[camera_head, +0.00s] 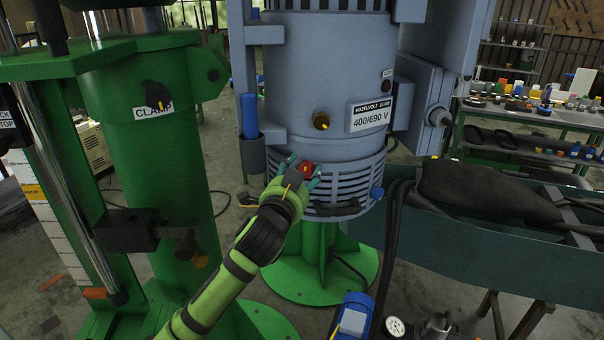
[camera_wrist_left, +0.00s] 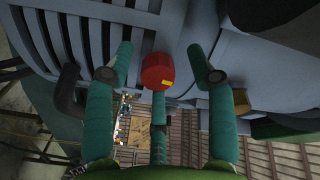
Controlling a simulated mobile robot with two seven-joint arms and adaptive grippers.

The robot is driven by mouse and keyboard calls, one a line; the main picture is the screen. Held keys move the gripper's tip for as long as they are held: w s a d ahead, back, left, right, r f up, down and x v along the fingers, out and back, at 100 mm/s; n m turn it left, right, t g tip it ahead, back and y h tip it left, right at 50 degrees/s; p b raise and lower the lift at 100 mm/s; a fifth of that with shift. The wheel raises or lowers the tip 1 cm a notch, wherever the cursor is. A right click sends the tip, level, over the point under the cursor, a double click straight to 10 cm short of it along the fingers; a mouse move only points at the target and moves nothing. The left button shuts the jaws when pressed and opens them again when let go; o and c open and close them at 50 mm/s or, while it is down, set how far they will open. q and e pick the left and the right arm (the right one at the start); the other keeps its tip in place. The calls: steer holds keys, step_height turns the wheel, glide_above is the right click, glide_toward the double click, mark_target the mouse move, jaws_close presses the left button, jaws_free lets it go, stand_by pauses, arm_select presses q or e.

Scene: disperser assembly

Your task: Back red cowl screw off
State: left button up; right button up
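The red cowl screw (camera_head: 306,168) is a small red knob on the slotted lower cowl (camera_head: 345,180) of the grey-blue motor. In the left wrist view the red screw (camera_wrist_left: 157,70) has a yellow mark and sits between my teal fingers. My left gripper (camera_head: 303,173) is at the screw with its fingers spread around it. In the wrist view my left gripper (camera_wrist_left: 165,68) shows clear gaps between the two side fingers and the screw. The third finger reaches up just below the screw; whether it touches is unclear. My right gripper is not in view.
A green press (camera_head: 150,150) stands at left. A dark teal trough (camera_head: 480,240) with a black bundle (camera_head: 480,190) is at right.

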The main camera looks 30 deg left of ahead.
arm_select(q)
steer(key=v, duration=0.7)
steer(key=shift+s, duration=0.25)
steer(key=w+n+p, duration=0.3)
steer(key=n, duration=0.1)
steer(key=w+a+n+p, duration=0.1)
steer(key=w+n+p, duration=0.3)
steer(key=shift+a+r, duration=0.1)
steer(key=shift+a, duration=0.1)
stand_by(0.5)
